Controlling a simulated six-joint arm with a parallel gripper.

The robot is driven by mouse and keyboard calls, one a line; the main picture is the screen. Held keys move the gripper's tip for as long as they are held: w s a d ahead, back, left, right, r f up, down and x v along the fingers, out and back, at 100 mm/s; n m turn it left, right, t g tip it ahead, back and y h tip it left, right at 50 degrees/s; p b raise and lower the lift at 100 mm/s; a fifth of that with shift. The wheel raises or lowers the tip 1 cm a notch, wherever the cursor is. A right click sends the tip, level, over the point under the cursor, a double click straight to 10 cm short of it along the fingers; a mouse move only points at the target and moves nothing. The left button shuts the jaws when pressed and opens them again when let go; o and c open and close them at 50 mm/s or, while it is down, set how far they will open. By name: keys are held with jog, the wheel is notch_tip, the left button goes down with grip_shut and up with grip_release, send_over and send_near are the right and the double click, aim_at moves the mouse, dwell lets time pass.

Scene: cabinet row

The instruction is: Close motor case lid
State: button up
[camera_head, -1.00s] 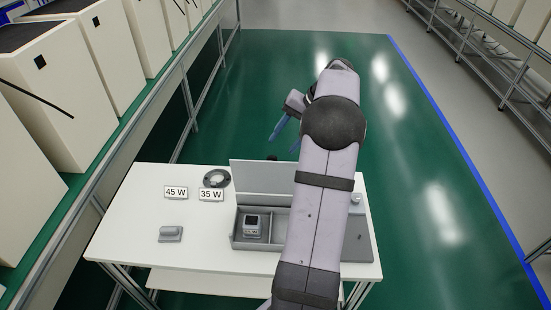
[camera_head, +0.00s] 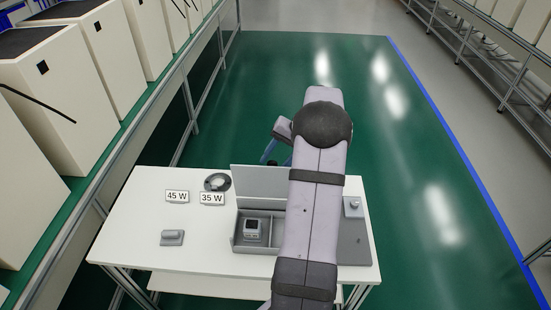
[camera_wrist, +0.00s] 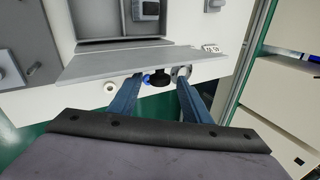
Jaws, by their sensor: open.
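The grey motor case (camera_head: 240,243) stands on the white table, and its lid (camera_head: 262,182) stands raised along the back edge.
A dark knob (camera_wrist: 159,78) shows between my fingers. On the table (camera_head: 140,215) are the 45 W sign (camera_head: 177,197), the 35 W sign (camera_head: 212,199), a round ring part (camera_head: 217,182), a small grey part (camera_head: 172,238) and a grey plate (camera_head: 355,240). The table's left part is mostly clear.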

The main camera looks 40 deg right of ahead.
grip_shut()
jog(key=shift+s+a+f+b, duration=0.1)
jog(key=shift+a+b, duration=0.05)
jog(key=shift+b, duration=0.25)
